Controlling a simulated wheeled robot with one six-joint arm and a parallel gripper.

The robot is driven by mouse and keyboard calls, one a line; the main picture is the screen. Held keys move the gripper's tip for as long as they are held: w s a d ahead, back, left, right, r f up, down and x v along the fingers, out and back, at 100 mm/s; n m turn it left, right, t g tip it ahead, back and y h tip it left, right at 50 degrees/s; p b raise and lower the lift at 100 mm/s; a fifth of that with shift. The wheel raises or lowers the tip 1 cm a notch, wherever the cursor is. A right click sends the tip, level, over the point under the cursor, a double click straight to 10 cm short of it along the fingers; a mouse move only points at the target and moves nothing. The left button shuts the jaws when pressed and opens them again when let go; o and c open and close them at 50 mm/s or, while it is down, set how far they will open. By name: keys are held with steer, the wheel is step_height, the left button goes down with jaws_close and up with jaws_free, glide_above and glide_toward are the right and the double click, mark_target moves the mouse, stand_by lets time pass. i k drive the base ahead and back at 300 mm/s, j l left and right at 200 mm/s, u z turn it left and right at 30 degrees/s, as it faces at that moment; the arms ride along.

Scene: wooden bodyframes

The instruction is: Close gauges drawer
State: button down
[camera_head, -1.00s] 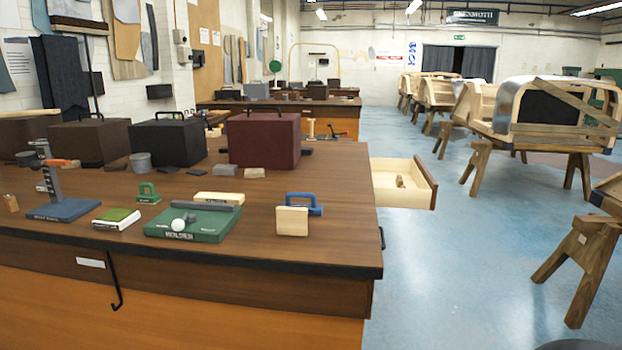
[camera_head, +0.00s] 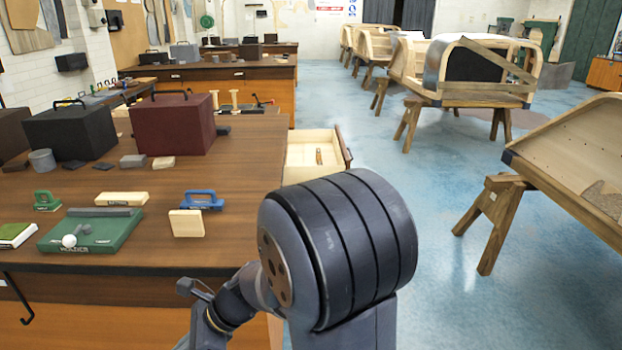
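The drawer (camera_head: 309,150) stands pulled out from the right side of the workbench (camera_head: 240,170), beyond my arm in the head view. Its inside is pale wood and its front is a brown panel (camera_head: 344,146). A small brown item (camera_head: 319,156) lies inside it. My arm fills the lower middle of the view, with a large dark ribbed joint nearest. I cannot make out my gripper's fingers.
The bench top carries a maroon box (camera_head: 173,124), a black box (camera_head: 72,132), a green case (camera_head: 92,230) and a blue-handled tool (camera_head: 202,200). Wooden frames on trestles (camera_head: 495,215) stand at the right. Clear blue floor (camera_head: 440,180) lies between them and the bench.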

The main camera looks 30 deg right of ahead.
mark_target(306, 151)
steer(key=l, duration=0.4)
steer(key=i+l+z, duration=0.1)
steer(key=l, duration=0.3)
steer(key=i+l, duration=0.15)
steer(key=l, duration=0.25)
steer(key=i+l, duration=0.1)
steer(key=l, duration=0.3)
steer(key=l+z, duration=0.1)
steer(key=l, duration=0.3)
steer(key=i+l, duration=0.25)
steer(key=i, duration=0.15)
steer(key=i+l+z, duration=0.1)
steer(key=i+l, duration=0.15)
steer(key=i, duration=0.15)
steer(key=i+l, duration=0.2)
steer(key=i, duration=0.2)
steer(key=i+l+z, duration=0.1)
steer(key=i+l, duration=0.15)
steer(key=i+j, duration=0.15)
steer(key=i, duration=0.55)
